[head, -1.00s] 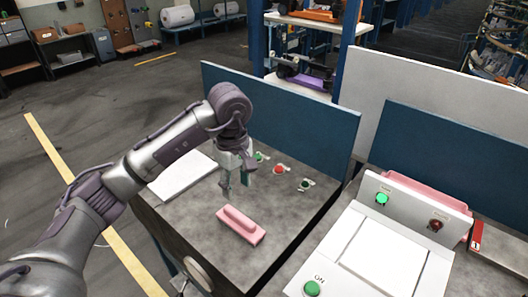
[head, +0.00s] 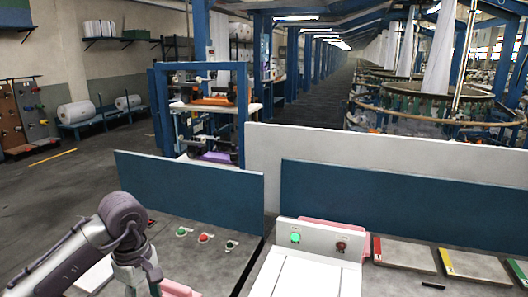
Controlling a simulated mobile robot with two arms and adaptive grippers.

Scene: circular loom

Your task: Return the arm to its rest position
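My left arm comes in at the lower left, bent over the left grey table (head: 215,262). My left gripper (head: 138,288) points down over the table, left of a pink block (head: 180,289). Its lower end is cut off by the bottom edge of the view, so its fingertips and anything between them are hidden. Only a corner of the pink block shows. My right arm and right gripper are not in the head view.
Green (head: 182,232), red (head: 204,238) and dark (head: 231,246) buttons stand on the left table, before a blue panel (head: 190,190). Right of it is a white console (head: 318,245) with a lit green button. Colour-edged trays (head: 405,253) lie further right.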

